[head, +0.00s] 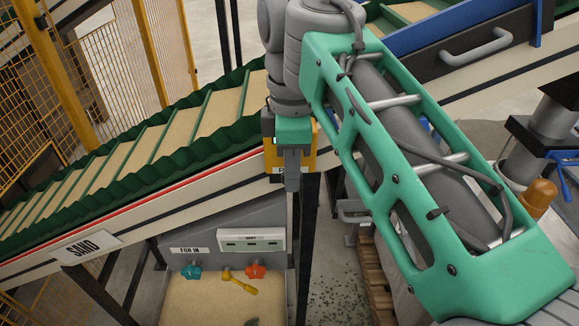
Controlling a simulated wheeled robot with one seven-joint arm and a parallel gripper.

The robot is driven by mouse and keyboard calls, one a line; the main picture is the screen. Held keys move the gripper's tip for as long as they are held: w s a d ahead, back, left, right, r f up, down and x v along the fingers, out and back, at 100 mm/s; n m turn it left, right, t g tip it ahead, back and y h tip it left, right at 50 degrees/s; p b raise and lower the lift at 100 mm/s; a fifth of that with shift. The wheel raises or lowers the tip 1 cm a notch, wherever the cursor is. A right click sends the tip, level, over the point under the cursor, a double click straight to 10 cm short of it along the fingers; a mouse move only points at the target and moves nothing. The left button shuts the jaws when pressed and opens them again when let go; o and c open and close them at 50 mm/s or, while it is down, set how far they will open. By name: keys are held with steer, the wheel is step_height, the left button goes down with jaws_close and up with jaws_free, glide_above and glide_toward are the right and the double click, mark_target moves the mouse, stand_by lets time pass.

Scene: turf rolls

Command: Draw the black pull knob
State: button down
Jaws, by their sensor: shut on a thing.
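My gripper (292,186) points down in front of a yellow box (306,157) on the conveyor's side rail. Its grey fingers are close together and shut on the black pull knob. The knob itself is hidden behind the fingers and cannot be made out. The box is mostly covered by my gripper and its green mount; only part of a white label with a letter shows beside the fingers.
A sloping belt (150,150) with green cleats carries sand behind my gripper. A "SAND" sign (86,246) is on its frame. A dark post stands close right of my gripper.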

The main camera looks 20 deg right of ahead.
steer(key=c, duration=1.4)
jaws_free()
steer(key=shift+s+a, duration=0.1)
steer(key=shift+s, duration=0.1)
steer(key=shift+o, duration=0.2)
steer(key=shift+r, duration=0.1)
step_height(320, 180, up, 8)
steer(key=shift+f, duration=0.2)
